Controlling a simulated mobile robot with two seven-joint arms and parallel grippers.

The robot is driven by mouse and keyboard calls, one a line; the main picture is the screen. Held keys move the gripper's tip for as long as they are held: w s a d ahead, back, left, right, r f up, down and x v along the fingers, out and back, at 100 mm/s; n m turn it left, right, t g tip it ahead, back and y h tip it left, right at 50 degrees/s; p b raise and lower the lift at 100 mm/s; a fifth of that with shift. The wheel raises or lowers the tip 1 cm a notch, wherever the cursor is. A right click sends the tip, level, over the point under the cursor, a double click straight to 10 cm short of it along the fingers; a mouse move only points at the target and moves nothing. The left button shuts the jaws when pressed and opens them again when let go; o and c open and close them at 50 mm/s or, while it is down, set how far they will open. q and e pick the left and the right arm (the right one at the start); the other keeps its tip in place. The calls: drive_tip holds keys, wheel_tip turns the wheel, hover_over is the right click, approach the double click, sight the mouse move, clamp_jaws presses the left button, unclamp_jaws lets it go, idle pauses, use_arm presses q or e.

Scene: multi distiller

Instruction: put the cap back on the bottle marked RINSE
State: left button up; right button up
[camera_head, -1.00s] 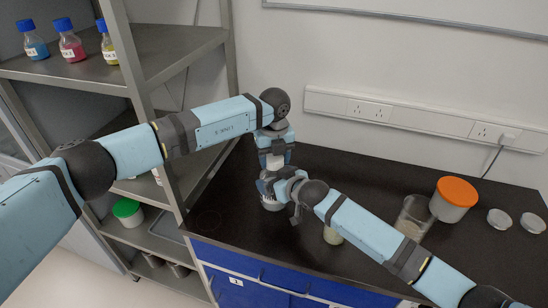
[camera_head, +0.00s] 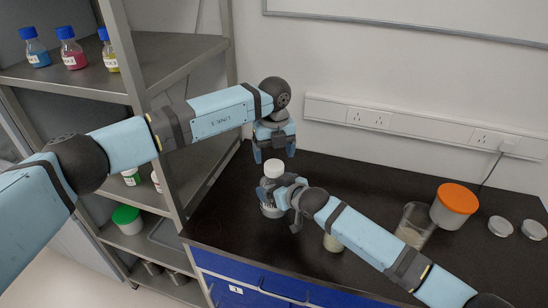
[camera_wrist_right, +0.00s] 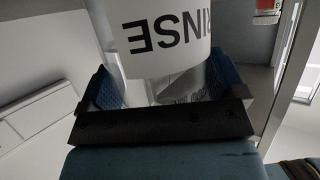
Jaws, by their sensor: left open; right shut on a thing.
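The bottle marked RINSE (camera_head: 270,211) stands on the black bench, partly hidden by my right gripper (camera_head: 282,196). That gripper is shut on the bottle. In the right wrist view, the RINSE label (camera_wrist_right: 165,38) shows upside down on the bottle between the blue fingers. A white cap (camera_head: 273,168) sits at the top of the bottle and looks upright. How tightly it is seated cannot be seen. My left gripper (camera_head: 274,155) is open just above the cap, with its fingers pointing down and nothing between them.
A glass beaker (camera_head: 414,224), an orange-lidded tub (camera_head: 455,204) and two silvery lids (camera_head: 500,226) stand to the right. A pale container (camera_head: 333,242) is partly under my right arm. A metal shelf (camera_head: 178,55) with several bottles is at the left. The back of the bench is clear.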

sight(274, 165)
use_arm(q)
drive_tip(key=shift+c, duration=0.3)
wheel_tip(274, 165, up, 3)
drive_tip(key=shift+r+n, duration=0.2)
drive_tip(key=shift+n, duration=0.8)
drive_tip(key=shift+f, duration=4)
